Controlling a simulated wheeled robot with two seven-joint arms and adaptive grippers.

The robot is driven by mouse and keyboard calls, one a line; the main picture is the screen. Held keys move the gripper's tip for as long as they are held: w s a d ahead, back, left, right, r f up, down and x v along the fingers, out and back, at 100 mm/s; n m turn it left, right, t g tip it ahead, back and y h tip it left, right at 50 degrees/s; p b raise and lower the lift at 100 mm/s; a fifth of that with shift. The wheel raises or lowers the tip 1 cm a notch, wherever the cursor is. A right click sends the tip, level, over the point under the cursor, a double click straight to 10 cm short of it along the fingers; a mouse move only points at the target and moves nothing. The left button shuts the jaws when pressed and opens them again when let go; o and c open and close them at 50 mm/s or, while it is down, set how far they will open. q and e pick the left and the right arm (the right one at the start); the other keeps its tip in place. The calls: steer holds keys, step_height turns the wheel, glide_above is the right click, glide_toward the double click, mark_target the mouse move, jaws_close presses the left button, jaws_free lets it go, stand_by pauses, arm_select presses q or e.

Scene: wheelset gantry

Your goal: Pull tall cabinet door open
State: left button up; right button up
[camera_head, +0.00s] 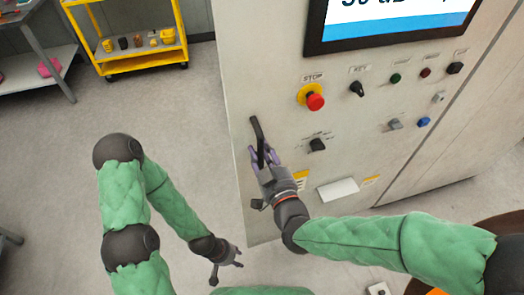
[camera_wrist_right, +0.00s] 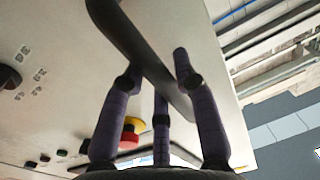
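The tall cabinet (camera_head: 235,75) is a pale panel, and its door looks shut. A black bar handle (camera_head: 256,130) sits near the panel's left edge. My right gripper (camera_head: 262,156) is at the handle's lower part, its purple fingers on either side of the bar. In the right wrist view the handle (camera_wrist_right: 140,45) runs diagonally between the spread fingers (camera_wrist_right: 158,85). They look open around it; firm contact cannot be made out. My left gripper (camera_head: 228,264) hangs low over the floor, apart from the cabinet, with its fingers spread and empty.
The cabinet front carries a screen (camera_head: 392,22), a red stop button (camera_head: 314,101) and several knobs. A yellow cart (camera_head: 130,60) and a grey shelf (camera_head: 42,55) stand at the back left. Grey floor (camera_head: 180,120) left of the cabinet is clear.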

steer(key=shift+o, duration=0.8)
steer(key=shift+s, duration=0.1)
steer(key=v, duration=0.7)
steer(key=shift+s+f, duration=0.1)
steer(key=shift+s, duration=0.05)
